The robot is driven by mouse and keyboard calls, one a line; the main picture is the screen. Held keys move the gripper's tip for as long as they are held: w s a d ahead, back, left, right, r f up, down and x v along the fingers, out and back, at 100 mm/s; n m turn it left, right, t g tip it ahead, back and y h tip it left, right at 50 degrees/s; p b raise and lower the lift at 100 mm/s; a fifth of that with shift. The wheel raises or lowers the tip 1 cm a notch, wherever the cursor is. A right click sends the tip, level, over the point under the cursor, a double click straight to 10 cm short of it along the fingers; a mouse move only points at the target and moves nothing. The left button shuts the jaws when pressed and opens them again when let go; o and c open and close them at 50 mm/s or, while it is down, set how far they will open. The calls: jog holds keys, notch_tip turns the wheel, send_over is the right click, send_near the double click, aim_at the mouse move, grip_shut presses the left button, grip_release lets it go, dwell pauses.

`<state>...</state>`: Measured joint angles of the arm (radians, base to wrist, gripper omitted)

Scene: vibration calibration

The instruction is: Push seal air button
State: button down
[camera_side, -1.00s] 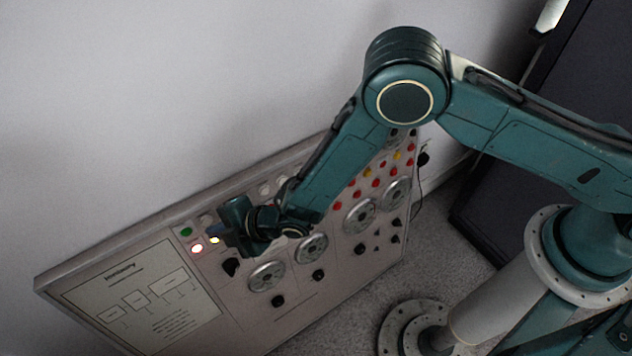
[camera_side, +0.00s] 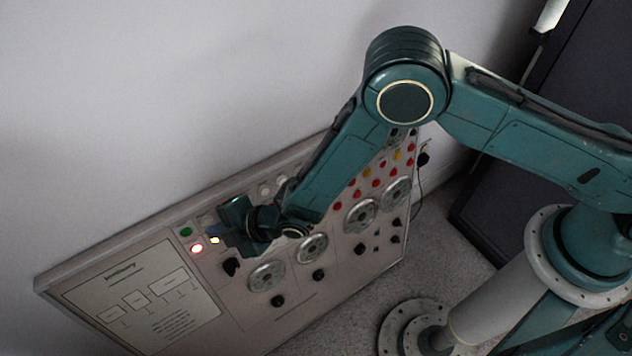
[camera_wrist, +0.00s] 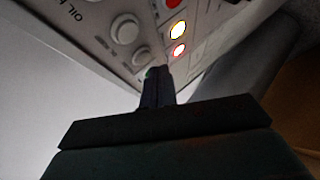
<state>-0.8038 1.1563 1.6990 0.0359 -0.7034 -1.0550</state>
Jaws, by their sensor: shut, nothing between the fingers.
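The grey control panel (camera_side: 236,303) leans along the wall in the side view. My gripper (camera_side: 222,238) is shut and empty at the upper left part of its face, close to the lit buttons. In the wrist view the closed fingertips (camera_wrist: 158,72) are at the panel face, near two pale round buttons (camera_wrist: 126,30) and the lit lamps. I cannot tell whether they touch the panel. No seal air label is readable, so I cannot tell which button it is; the fingers hide part of the panel.
A pink-white lit lamp (camera_side: 197,248), a yellow lit one (camera_side: 214,240) and a green button (camera_side: 187,231) are left of my gripper. Round gauges (camera_side: 267,276) and black knobs (camera_side: 278,300) lie lower right. A printed diagram (camera_side: 140,300) fills the panel's left end.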

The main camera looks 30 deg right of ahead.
jog(key=shift+w+f, duration=0.15)
jog(key=shift+w, duration=0.7)
dwell(1.6)
jog(key=shift+s, duration=0.8)
jog(key=shift+s+r, duration=0.1)
jog(key=shift+r, duration=0.1)
jog(key=shift+s+r, duration=0.25)
jog(key=shift+s, duration=0.95)
jog(key=shift+s+r, duration=0.2)
jog(key=shift+s, duration=1)
